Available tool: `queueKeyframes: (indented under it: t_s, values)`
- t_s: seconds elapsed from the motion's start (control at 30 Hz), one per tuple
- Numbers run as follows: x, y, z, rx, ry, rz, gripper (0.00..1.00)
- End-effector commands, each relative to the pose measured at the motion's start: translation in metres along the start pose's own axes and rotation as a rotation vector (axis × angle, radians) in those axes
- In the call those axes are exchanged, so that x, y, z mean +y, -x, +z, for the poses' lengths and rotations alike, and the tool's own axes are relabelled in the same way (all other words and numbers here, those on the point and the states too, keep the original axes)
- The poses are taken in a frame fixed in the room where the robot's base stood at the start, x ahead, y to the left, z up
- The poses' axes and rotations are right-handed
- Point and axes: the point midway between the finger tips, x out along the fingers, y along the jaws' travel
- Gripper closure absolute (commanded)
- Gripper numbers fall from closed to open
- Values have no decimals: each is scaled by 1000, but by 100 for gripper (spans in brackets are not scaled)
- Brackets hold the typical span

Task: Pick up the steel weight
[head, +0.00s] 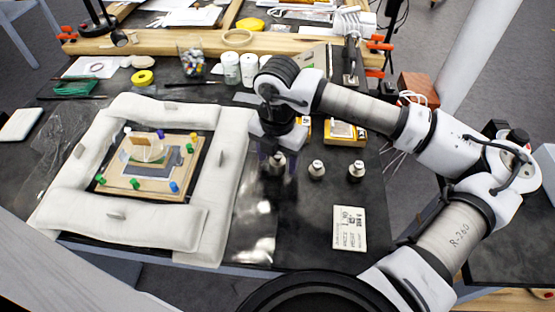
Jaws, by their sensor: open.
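Three small knobbed metal weights stand upright in a row on the dark table (300,225): a left one (277,164), a middle one (316,170) and a right one (356,172). They look much alike; the right one appears darker. My gripper (276,158) points down at the left weight, with its dark fingers open around or just above that weight's top. I cannot tell whether the fingers touch it. The wrist hides part of the area behind the left weight.
White padded cushions (228,165) frame a wooden board (140,185) with coloured pegs on the left. A printed card (349,229) lies in front of the weights. Small boxes (343,133) stand behind them. White-lidded jars (231,68) and a wooden beam (180,42) are at the back.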

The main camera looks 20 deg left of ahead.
Motion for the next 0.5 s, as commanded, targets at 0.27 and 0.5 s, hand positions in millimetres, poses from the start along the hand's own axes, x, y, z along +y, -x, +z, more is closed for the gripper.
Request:
queueKeyframes:
  t_s: [0.27,0.5]
  values:
    - [0,-1,0,-1,0,0,48]
    - [0,-1,0,-1,0,0,79]
